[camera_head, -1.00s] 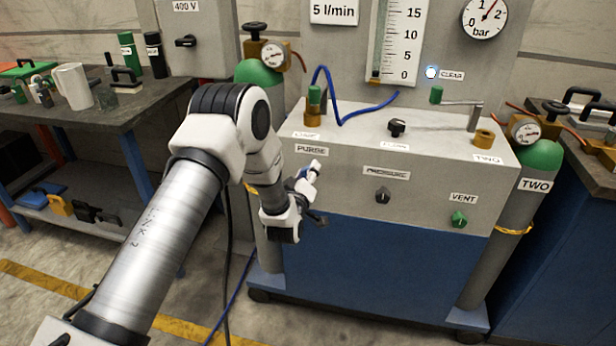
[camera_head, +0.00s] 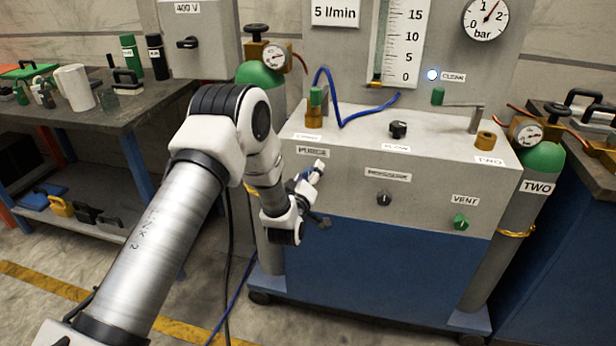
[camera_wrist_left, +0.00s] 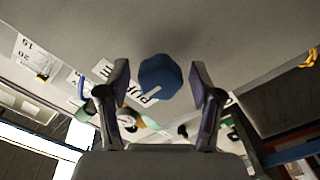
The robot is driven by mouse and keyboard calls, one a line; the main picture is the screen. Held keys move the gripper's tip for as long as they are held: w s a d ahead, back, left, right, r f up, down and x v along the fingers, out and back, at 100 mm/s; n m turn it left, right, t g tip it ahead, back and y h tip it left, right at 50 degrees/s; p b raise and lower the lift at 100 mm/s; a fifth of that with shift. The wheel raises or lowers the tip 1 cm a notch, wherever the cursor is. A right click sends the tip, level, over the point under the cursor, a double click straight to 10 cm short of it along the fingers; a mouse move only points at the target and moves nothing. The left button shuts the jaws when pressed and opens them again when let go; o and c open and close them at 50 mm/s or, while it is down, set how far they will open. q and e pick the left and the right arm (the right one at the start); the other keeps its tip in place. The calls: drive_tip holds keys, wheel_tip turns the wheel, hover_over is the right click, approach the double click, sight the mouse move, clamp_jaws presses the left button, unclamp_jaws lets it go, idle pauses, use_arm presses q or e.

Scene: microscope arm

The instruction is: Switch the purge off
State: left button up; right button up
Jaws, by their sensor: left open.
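The purge knob (camera_wrist_left: 160,77) is dark blue and faceted. In the left wrist view it stands between the two fingers of my left gripper (camera_wrist_left: 160,92), with a gap on each side. In the head view my left gripper (camera_head: 317,178) is at the front panel, just below the PURGE label (camera_head: 312,152). It hides most of the knob there. The fingers are open. My right gripper is not in view.
On the same panel are the dark PRESSURE knob (camera_head: 384,198) and the green VENT knob (camera_head: 460,222). A black flow knob (camera_head: 398,129) and a blue hose (camera_head: 340,108) are on the top. Gas cylinders flank the cabinet.

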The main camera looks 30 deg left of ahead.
use_arm(q)
drive_tip(key=v, duration=1.2)
drive_tip(key=s+d+f+m+g+h+p, duration=0.1)
drive_tip(key=s+d+f+m+g+p, duration=0.2)
drive_tip(key=s+g, duration=0.3)
drive_tip(key=s+d+f+m+g+h+p, duration=0.2)
drive_tip(key=s+d+f+m+g+p, duration=0.1)
drive_tip(key=s, duration=1.3)
drive_tip(key=s+d+f+m+g+h+p, duration=0.2)
drive_tip(key=s+f+m+g+p, duration=0.3)
drive_tip(key=s+f+g, duration=0.3)
drive_tip(key=s+d+m, duration=0.1)
drive_tip(key=s, duration=0.2)
drive_tip(key=shift+d+f+g, duration=0.2)
drive_tip(key=shift+d+g, duration=0.1)
drive_tip(key=shift+d, duration=0.05)
drive_tip(key=shift+w, duration=0.1)
